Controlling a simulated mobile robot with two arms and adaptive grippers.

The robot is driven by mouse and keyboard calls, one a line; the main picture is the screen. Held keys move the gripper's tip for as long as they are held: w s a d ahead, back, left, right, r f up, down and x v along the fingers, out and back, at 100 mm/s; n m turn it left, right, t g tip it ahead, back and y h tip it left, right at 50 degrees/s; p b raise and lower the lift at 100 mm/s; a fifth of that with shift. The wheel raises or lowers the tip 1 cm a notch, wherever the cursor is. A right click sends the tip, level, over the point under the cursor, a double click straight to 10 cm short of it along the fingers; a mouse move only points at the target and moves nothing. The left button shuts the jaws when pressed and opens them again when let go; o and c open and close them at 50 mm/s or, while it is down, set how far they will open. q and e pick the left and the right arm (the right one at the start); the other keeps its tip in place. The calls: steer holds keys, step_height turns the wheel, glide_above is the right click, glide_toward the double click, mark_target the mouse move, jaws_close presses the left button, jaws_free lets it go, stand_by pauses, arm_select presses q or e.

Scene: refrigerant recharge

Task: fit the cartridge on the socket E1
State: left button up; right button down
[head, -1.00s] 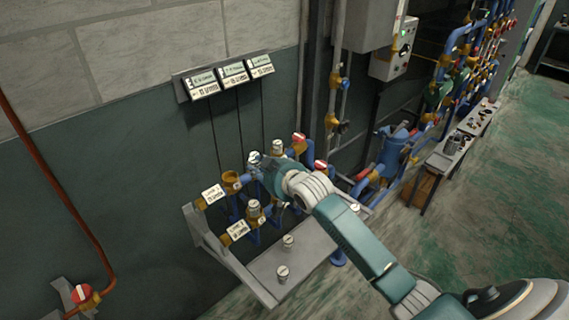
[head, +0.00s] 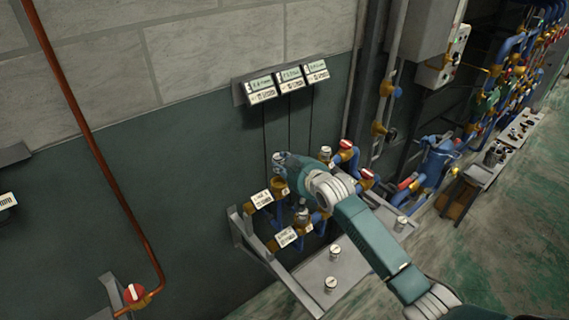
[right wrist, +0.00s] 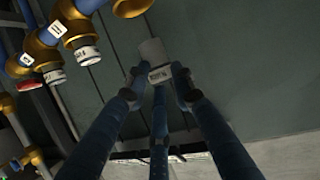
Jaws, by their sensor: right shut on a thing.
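My right gripper (head: 287,168) reaches in from the right in the head view, above the pipe rack on the green wall. In the right wrist view its dark fingers (right wrist: 158,88) are shut around a small grey cartridge (right wrist: 153,52) with a white printed label band. In the head view the gripper mostly hides the cartridge. A brass socket (head: 280,188) with a small white tag sits just below the gripper; I cannot read which socket it is. Whether cartridge and socket touch cannot be told. My left gripper is not in view.
Other capped cartridges stand on neighbouring fittings (head: 301,216) and on the grey shelf (head: 312,268). Brass fittings (right wrist: 42,48) fill the right wrist view's upper left. Three display boxes (head: 290,80) hang above. A red pipe (head: 95,150) runs down the wall at left.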

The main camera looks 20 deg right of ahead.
arm_select(q)
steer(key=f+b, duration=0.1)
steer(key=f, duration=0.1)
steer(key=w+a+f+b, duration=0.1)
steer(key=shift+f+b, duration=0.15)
steer(key=shift+b, duration=0.2)
arm_select(e)
step_height(320, 180, down, 4)
steer(key=shift+a, duration=0.1)
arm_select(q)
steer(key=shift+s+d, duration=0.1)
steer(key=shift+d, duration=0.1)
arm_select(e)
steer(key=shift+f, duration=0.15)
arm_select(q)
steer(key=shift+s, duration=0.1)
arm_select(e)
steer(key=shift+f, duration=0.2)
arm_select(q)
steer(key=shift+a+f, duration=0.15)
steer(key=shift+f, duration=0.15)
arm_select(e)
steer(key=shift+f, duration=0.6)
